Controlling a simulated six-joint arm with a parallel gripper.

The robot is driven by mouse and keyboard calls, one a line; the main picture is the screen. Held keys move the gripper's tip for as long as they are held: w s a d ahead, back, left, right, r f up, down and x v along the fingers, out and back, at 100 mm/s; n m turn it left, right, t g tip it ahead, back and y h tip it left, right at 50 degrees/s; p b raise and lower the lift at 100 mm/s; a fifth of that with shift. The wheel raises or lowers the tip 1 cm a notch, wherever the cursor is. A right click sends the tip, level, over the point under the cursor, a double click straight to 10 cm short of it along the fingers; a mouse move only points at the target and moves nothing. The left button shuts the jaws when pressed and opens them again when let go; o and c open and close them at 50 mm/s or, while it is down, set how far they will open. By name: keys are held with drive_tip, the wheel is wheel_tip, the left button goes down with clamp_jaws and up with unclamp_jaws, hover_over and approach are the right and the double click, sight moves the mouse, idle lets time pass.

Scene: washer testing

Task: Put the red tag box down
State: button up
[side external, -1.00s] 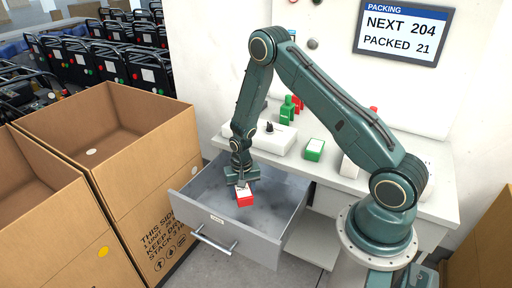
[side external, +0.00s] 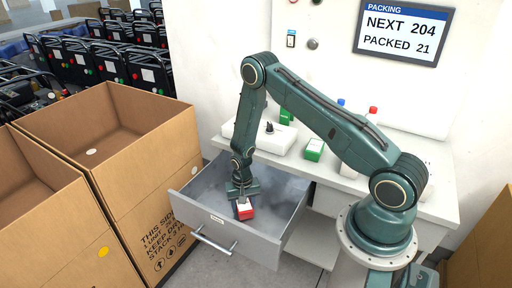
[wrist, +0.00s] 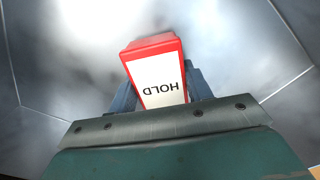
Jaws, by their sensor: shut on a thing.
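The red tag box (side external: 245,212) is a small red box with a white top label. It is inside the open grey drawer (side external: 262,245), near the drawer's front. In the wrist view the red tag box (wrist: 157,72) shows its label reading HOLD, with bluish fingers on both sides of it. My gripper (side external: 243,199) is shut on the box and points down into the drawer. I cannot tell whether the box touches the drawer floor.
Large open cardboard boxes (side external: 150,190) stand just left of the drawer. On the white bench behind are a green box (side external: 314,150), a white device (side external: 262,139) and bottles with red (side external: 373,112) and blue tops. The drawer floor around the box looks empty.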

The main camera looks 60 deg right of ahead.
drive_tip(key=shift+f, duration=0.3)
drive_tip(key=o, duration=1)
drive_tip(key=shift+c, duration=0.2)
drive_tip(key=shift+r, duration=0.2)
wheel_tip(320, 180, up, 12)
idle(0.7)
